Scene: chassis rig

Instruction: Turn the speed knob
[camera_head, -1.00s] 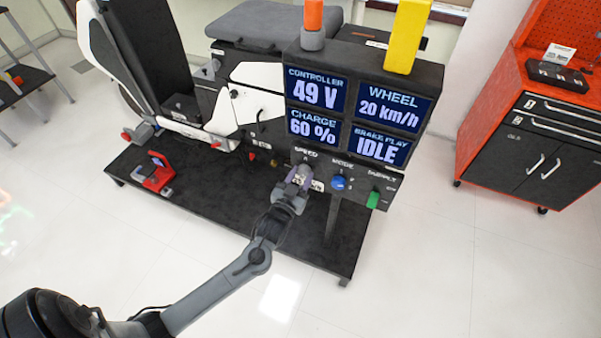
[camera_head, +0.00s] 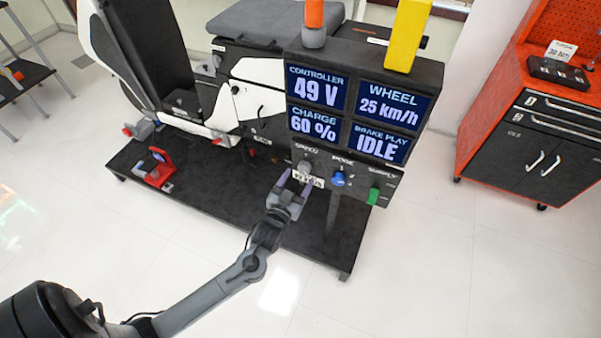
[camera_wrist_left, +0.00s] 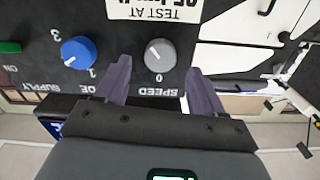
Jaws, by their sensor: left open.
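The grey speed knob (camera_head: 304,167) sits on the front panel below the screens, under a SPEED label. It also shows in the left wrist view (camera_wrist_left: 159,53), where the picture is upside down, with a white pointer mark and a 0 beside it. My left gripper (camera_head: 294,179) is open and just in front of the knob. In the left wrist view its two purple fingers (camera_wrist_left: 158,82) stand apart with the knob between and beyond their tips. The wheel screen (camera_head: 389,105) reads 25 km/h. My right gripper is not in view.
A blue mode knob (camera_head: 338,179) and a green supply switch (camera_head: 373,196) are right of the speed knob. A TEST AT label (camera_wrist_left: 155,10) is by the knob. A red clamp-like part (camera_head: 158,170) stands on the black platform (camera_head: 220,195). An orange cabinet (camera_head: 530,130) is at right.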

